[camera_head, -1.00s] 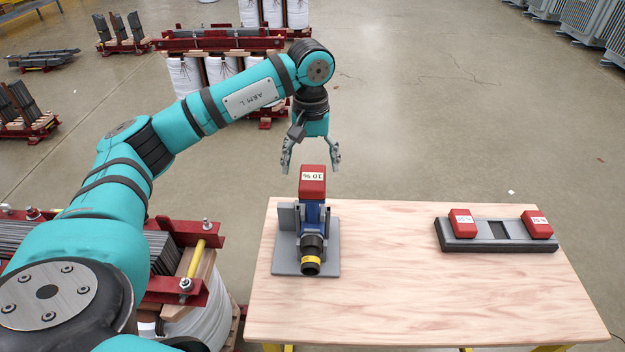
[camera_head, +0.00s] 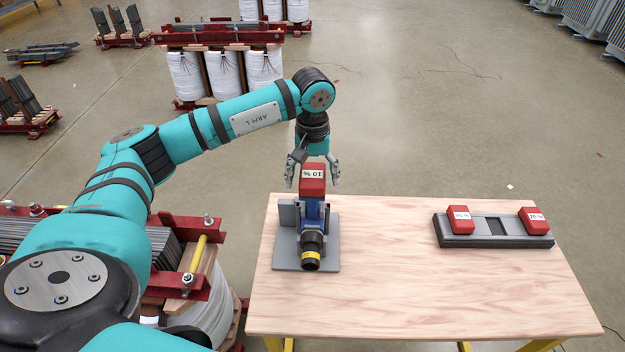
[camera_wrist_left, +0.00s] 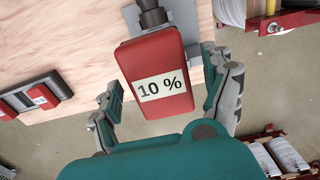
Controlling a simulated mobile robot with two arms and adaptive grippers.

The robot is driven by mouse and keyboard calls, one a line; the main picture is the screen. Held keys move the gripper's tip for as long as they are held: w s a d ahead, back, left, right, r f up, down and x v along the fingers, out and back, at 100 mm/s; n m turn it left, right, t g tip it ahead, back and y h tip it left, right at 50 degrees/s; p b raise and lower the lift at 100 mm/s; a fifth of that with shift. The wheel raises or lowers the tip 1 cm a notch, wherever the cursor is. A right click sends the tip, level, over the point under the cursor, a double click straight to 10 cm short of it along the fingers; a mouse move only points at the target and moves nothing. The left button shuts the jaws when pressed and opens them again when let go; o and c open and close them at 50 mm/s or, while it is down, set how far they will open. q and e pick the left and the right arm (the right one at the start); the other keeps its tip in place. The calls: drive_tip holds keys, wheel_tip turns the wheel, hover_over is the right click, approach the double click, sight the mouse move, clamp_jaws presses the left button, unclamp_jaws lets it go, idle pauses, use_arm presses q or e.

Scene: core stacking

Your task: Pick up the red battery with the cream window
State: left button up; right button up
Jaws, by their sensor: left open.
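A red battery (camera_head: 312,172) with a pale label reading 10 % sits on the end of a blue and black power tool (camera_head: 312,225). In the left wrist view this battery (camera_wrist_left: 158,60) fills the middle, and its label looks cream. My left gripper (camera_head: 313,180) is open, with one finger on each side of that battery. In the wrist view gaps show between the fingers and the battery. Two more red batteries, one left (camera_head: 460,219) and one right (camera_head: 535,220), sit in a dark charger (camera_head: 497,242); their labels look whiter. My right gripper is out of view.
The tool rests in a grey stand (camera_head: 286,258) at the left of the wooden table (camera_head: 400,290). The charger's middle slot (camera_head: 497,227) is empty. The table between stand and charger is clear. Racks with white coils (camera_head: 225,70) stand on the floor behind.

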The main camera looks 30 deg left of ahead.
use_arm(q)
drive_tip(key=shift+f, duration=0.15)
idle(0.3)
drive_tip(key=c, duration=1.5)
drive_tip(key=shift+c, duration=0.2)
